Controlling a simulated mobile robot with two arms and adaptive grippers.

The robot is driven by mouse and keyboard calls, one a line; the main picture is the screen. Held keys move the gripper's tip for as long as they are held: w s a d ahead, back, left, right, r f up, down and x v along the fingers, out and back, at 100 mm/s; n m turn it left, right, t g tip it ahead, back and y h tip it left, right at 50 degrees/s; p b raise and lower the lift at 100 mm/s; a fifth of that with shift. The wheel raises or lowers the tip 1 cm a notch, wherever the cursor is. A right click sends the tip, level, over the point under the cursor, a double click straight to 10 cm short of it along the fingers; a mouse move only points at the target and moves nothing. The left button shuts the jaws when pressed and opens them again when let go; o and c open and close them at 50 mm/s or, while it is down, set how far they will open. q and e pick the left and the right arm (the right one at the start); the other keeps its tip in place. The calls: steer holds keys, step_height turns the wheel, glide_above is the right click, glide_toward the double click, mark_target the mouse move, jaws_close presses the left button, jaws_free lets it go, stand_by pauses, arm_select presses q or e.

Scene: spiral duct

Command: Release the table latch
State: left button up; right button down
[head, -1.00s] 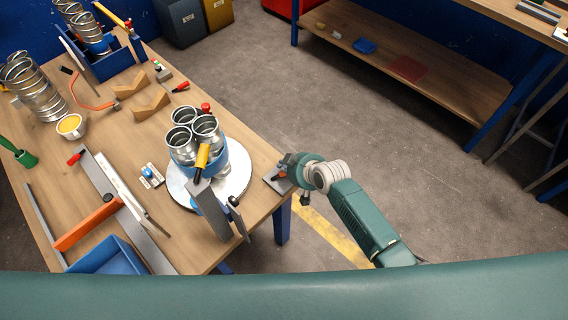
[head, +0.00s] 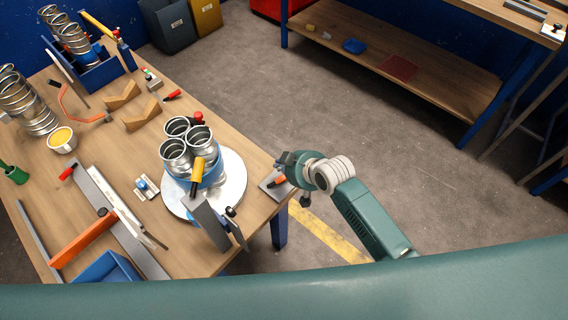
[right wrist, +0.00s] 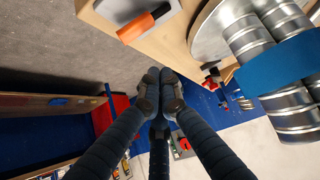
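A grey plate with an orange handle (head: 277,181), which looks like the latch, sits at the right corner of the wooden workbench. The orange handle also shows in the right wrist view (right wrist: 141,27). My right gripper (head: 284,166) is beside this plate, partly hidden in the head view by its own wrist. In the right wrist view its fingertips (right wrist: 159,94) are together with nothing between them, apart from the handle. A round turntable (head: 237,176) carries several metal duct pieces (head: 186,144) with a blue band. My left gripper is not in view.
A small plate with a blue knob (head: 143,186) lies left of the turntable. An orange-handled tool (head: 83,238), a blue tray (head: 108,268), a mug (head: 61,139) and wooden blocks (head: 140,112) crowd the bench. Open floor (head: 350,140) lies to the right.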

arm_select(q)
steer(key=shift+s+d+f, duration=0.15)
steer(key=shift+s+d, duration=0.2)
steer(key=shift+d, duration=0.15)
arm_select(e)
steer(key=v, duration=0.3)
steer(key=shift+s+a+r, duration=0.1)
steer(key=shift+s, duration=0.05)
